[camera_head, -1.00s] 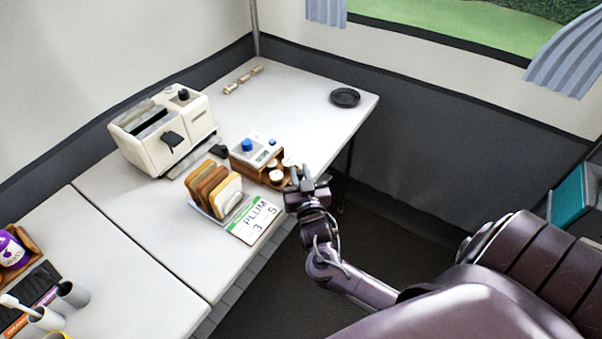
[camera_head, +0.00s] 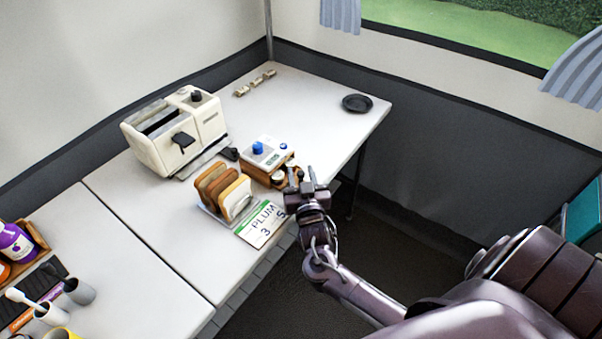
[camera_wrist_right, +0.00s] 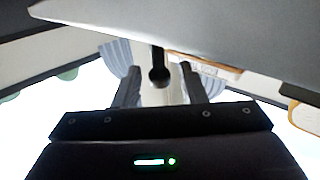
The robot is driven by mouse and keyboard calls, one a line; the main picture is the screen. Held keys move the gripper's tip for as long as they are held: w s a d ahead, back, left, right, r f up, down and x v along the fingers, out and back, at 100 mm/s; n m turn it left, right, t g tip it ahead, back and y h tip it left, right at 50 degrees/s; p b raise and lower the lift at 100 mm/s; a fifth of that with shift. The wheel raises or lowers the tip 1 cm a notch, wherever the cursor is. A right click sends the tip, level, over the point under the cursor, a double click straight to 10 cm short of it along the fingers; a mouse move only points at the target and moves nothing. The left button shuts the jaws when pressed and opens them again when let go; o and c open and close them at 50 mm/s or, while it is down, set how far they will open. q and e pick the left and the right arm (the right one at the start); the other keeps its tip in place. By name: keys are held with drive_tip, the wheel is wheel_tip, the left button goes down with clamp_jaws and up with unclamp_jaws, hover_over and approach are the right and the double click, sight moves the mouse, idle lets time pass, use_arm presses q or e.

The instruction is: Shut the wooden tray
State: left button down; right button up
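The wooden tray (camera_head: 284,184) sticks out of the front of a small wooden-sided box (camera_head: 262,170) with a white top and blue knobs. Pale round pieces lie in the tray. My right gripper (camera_head: 303,175) is at the tray's outer end, by the table's front edge, and partly hides it. In the right wrist view my right gripper (camera_wrist_right: 161,88) has its two fingers apart, with a dark round-ended piece showing between them; I cannot tell what it belongs to. Whether the gripper touches the tray is unclear. My left gripper is not in view.
A cream toaster (camera_head: 172,135) is behind. A black dish (camera_head: 357,103) lies near the far right corner. Open floor lies right of the table.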

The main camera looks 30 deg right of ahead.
drive_tip(key=v, duration=0.7)
